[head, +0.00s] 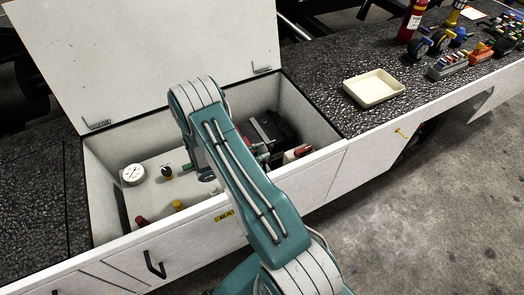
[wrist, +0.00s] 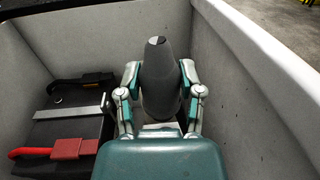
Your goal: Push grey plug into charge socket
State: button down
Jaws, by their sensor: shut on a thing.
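The grey plug (wrist: 159,88) stands between the two fingers of my gripper (wrist: 160,74) in the wrist view. The fingers are shut on its sides, and its tapered end with a black-and-white tip points up in the picture. Pale compartment walls are close behind it and to its right. In the head view my arm hides the gripper and plug inside the open compartment. I cannot pick out the charge socket in either view.
A black battery (head: 275,128) sits in the compartment; its black and red cable clamps (wrist: 72,149) show at left in the wrist view. A panel with a gauge (head: 133,175) and knobs is at left. The lid (head: 150,50) is raised. A cream tray (head: 373,88) stands on the deck.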

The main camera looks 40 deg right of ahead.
jog(key=shift+s, duration=0.1)
jog(key=shift+a, duration=0.15)
jog(key=shift+f, duration=3.05)
jog(key=shift+f, duration=0.85)
jog(key=shift+s+f, duration=0.2)
jog(key=shift+f, duration=0.5)
jog(key=shift+c, duration=0.8)
grip_release()
